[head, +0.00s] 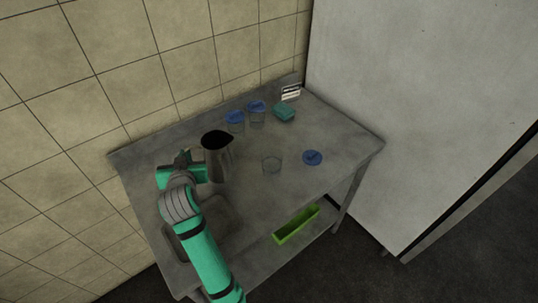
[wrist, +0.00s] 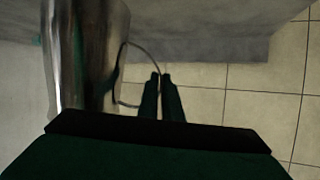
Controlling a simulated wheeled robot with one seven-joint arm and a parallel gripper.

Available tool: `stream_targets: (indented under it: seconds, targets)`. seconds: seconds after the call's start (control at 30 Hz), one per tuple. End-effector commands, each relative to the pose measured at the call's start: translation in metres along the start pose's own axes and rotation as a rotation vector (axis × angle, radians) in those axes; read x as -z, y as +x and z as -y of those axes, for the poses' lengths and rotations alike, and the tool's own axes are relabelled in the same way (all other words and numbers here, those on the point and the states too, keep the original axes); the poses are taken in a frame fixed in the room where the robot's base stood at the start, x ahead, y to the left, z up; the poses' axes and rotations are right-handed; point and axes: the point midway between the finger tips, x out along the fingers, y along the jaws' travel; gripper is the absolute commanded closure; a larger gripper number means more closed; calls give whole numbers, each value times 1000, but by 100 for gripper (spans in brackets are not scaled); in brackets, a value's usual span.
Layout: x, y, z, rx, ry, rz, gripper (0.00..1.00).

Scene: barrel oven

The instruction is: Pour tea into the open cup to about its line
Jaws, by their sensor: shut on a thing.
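A grey metal pitcher (head: 221,162) with a dark open mouth is near the middle-left of the table, close to upright. I cannot tell whether its base touches the table. My gripper (head: 205,172) is at the pitcher's left side. In the wrist view the pitcher (wrist: 92,55) fills the left, and my gripper's fingertips (wrist: 160,76) are shut on its thin handle (wrist: 148,48). The clear open cup (head: 271,165) stands upright to the right of the pitcher, apart from it. It looks empty; its line is too small to see. A blue lid (head: 312,157) lies to its right.
Two cups with blue lids (head: 235,117) (head: 257,106) stand at the back. A teal block (head: 284,112) and a small card (head: 291,92) are beside them. A sink (head: 196,232) is at the front left, a green bin (head: 296,225) on the lower shelf. Tiled wall behind.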

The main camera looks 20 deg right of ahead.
Motion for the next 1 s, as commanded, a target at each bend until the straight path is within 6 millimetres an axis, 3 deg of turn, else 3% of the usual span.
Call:
stream_targets:
  seconds: [0.2,0.53,1.0]
  targets:
    - [-10,0,-20,-48,15,-7,100]
    - [-9,-1,-22,-43,14,-13,100]
    - [17,-14,-32,37,177,-37,100]
